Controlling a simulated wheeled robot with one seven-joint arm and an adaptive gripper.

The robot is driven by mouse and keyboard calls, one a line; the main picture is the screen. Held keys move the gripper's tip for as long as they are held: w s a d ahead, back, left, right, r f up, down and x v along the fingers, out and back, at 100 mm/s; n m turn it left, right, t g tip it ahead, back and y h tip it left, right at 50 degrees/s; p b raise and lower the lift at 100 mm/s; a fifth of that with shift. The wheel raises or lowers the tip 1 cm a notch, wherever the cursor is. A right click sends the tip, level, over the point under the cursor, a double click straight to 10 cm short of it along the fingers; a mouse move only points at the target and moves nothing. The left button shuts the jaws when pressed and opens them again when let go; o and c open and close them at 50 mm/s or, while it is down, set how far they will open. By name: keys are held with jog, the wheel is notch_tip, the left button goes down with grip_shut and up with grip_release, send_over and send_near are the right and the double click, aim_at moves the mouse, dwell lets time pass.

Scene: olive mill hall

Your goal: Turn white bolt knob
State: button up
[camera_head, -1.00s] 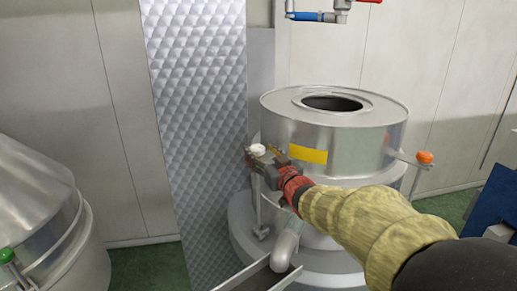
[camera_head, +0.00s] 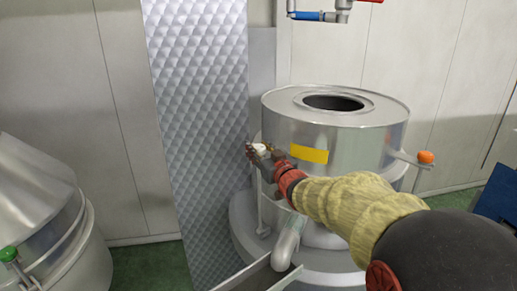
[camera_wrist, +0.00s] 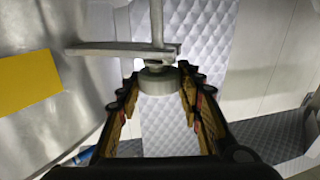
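The lower bolt is partly hidden by my arm in the head view.
The steel drum (camera_head: 335,122) with an open top stands right behind the knob. An orange knob (camera_head: 425,157) is on its right side. A quilted metal panel (camera_head: 197,100) is close on the left. A spout (camera_head: 288,240) is below. A blue-handled valve (camera_head: 308,16) hangs above.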

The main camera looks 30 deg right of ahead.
jog(key=c, duration=0.6)
jog(key=shift+d+n+y+p, duration=0.1)
jog(key=shift+n+y+p, duration=0.2)
jog(key=shift+y+p, duration=0.3)
jog(key=shift+r+n+y+p, duration=0.15)
jog(key=shift+n+y+p, duration=0.25)
jog(key=shift+y+p, duration=0.45)
jog(key=n+y+p, duration=0.2)
jog(key=p, duration=0.1)
jog(key=shift+d+g+y, duration=0.1)
jog(key=shift+g+y, duration=0.2)
jog(key=shift+y, duration=0.05)
jog(key=n+g+y+p, duration=0.1)
jog(key=n+y+p, duration=0.1)
jog(key=y, duration=0.1)
jog(key=shift+p, duration=0.3)
jog(key=shift+f+n+g+y+p, duration=0.25)
jog(key=shift+n+g+y+p, duration=0.4)
jog(key=shift+n+y, duration=0.4)
jog(key=shift+f+y, duration=0.1)
jog(key=shift+y, duration=0.15)
